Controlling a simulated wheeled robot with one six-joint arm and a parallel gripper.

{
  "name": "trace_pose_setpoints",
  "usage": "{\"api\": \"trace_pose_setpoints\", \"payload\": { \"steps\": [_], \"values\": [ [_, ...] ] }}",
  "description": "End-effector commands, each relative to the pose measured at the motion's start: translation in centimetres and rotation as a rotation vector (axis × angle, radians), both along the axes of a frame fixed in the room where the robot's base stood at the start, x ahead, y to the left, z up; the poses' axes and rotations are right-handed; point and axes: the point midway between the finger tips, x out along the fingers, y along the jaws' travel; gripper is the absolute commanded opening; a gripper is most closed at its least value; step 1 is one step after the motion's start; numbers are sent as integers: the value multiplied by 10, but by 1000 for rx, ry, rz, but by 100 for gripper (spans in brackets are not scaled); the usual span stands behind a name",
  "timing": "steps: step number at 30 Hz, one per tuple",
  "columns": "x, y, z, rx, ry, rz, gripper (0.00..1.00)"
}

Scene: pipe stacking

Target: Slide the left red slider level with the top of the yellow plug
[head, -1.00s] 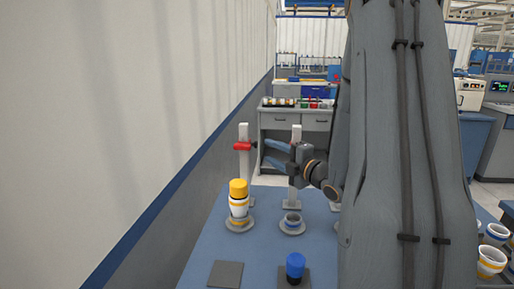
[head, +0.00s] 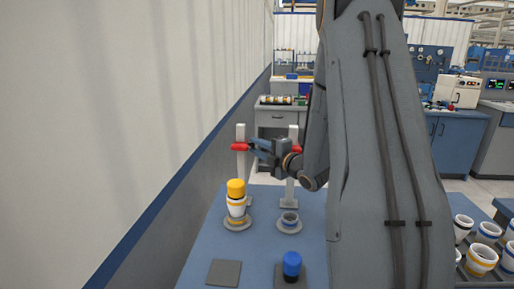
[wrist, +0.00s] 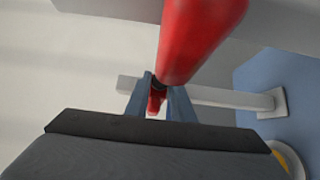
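The left red slider (head: 240,147) sits on the left upright post (head: 241,170), well above the yellow plug (head: 236,188) in the head view. The plug tops a stack of white, banded rings on a round base. My gripper (head: 254,147) is at the slider's right end, its blue fingers pointing left. In the wrist view the fingers (wrist: 160,103) are apart, with a small red part (wrist: 155,103) seen between them against the post. I cannot tell whether they touch it. A large red slider part (wrist: 200,35) fills the upper middle, close to the camera.
The right red slider (head: 297,148) shows behind my gripper on the right post (head: 291,190). A grey ring (head: 289,219) is on a base before it. A blue plug (head: 291,263) stands in front. White cups (head: 482,258) are at right; a wall is at left.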

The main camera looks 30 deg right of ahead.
Motion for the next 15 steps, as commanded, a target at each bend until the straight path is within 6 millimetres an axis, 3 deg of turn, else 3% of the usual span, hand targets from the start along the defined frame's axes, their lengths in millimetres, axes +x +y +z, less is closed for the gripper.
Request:
{"api": "trace_pose_setpoints", "payload": {
  "steps": [9, 15],
  "values": [
    [0, 0, -2, 0, 0, 0, 0],
    [0, 0, -21, 1, 3, 0, 0]
  ]
}}
